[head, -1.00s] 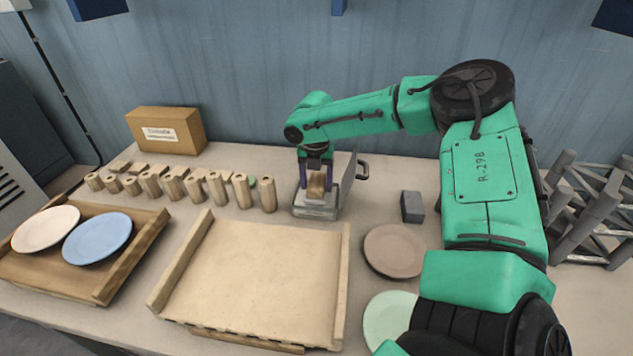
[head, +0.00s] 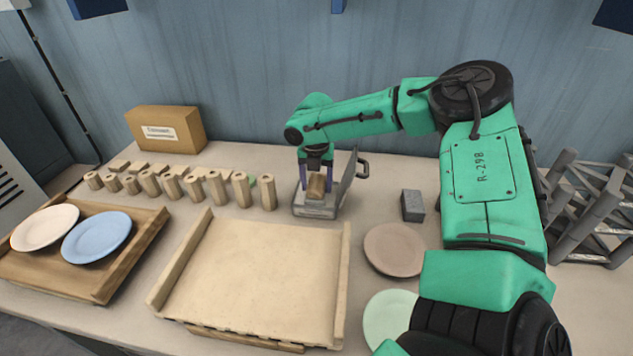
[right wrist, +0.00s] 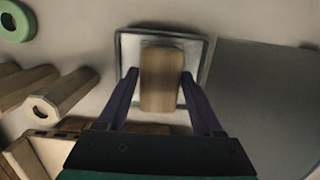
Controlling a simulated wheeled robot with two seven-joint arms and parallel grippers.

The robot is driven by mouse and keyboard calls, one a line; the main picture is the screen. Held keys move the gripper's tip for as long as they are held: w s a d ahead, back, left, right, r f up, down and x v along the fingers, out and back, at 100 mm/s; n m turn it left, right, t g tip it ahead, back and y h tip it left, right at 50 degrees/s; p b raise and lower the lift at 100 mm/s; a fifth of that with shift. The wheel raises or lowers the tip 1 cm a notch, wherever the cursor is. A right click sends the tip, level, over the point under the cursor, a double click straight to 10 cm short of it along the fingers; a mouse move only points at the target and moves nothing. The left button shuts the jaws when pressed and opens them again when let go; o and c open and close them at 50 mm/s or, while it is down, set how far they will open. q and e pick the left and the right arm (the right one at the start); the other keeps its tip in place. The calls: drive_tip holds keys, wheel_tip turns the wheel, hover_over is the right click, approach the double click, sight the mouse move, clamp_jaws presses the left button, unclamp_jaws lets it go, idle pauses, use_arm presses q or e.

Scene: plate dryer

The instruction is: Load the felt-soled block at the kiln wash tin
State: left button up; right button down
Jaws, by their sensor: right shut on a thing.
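A wooden block (head: 316,186) is between the fingers of my right gripper (head: 317,180), which is shut on it and points down. The block also shows in the right wrist view (right wrist: 160,80), between the two purple fingers. The kiln wash tin (head: 314,209) is a shallow, square grey metal tin under the block. Its lid (head: 348,178) stands open on the right side. The block overlaps the tin from above; whether it touches the tin floor I cannot tell. Its felt sole is hidden. My left gripper is not in view.
A row of wooden posts (head: 217,188) stands left of the tin. A wooden tray (head: 255,270) lies in front. A grey block (head: 412,206), a brown plate (head: 394,249) and a pale green plate (head: 387,313) are to the right. A cardboard box (head: 165,129) stands behind.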

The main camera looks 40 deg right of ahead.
sight(317, 181)
drive_tip(key=shift+r, duration=0.1)
wheel_tip(317, 181, up, 7)
drive_tip(key=p, duration=0.7)
